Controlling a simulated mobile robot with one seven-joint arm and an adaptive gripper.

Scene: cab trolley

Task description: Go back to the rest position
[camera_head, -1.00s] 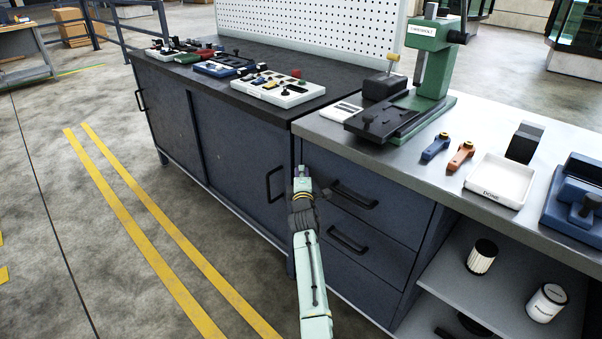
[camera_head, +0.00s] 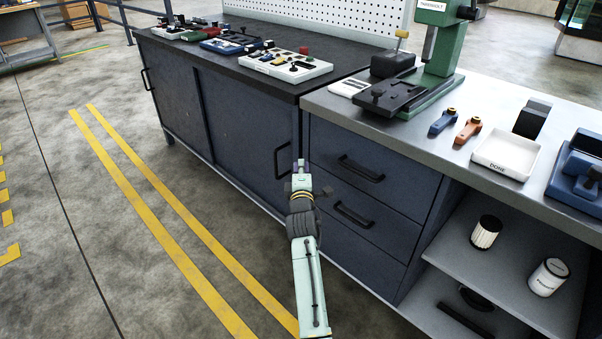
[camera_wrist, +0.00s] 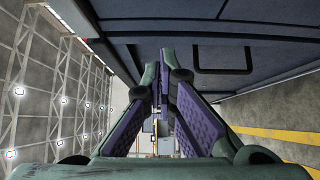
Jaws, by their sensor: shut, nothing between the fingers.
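My gripper (camera_head: 299,167) is at the end of my pale green arm in the head view, in front of the dark blue cabinet (camera_head: 237,135) and below the bench top. In the wrist view my gripper (camera_wrist: 160,82) shows two fingers with purple pads that come together toward their tips. It is shut and empty. The wrist view also shows the cabinet front with a black handle (camera_wrist: 222,58). I cannot tell from the head view how far the fingertips are from the cabinet.
A green press (camera_head: 436,55) stands on the grey bench top. A white DONE tray (camera_head: 506,150), an orange clamp (camera_head: 467,131) and a blue clamp (camera_head: 442,121) lie nearby. Drawer handles (camera_head: 354,214) stick out beside my arm. Open floor (camera_head: 90,230) with yellow lines lies to the left.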

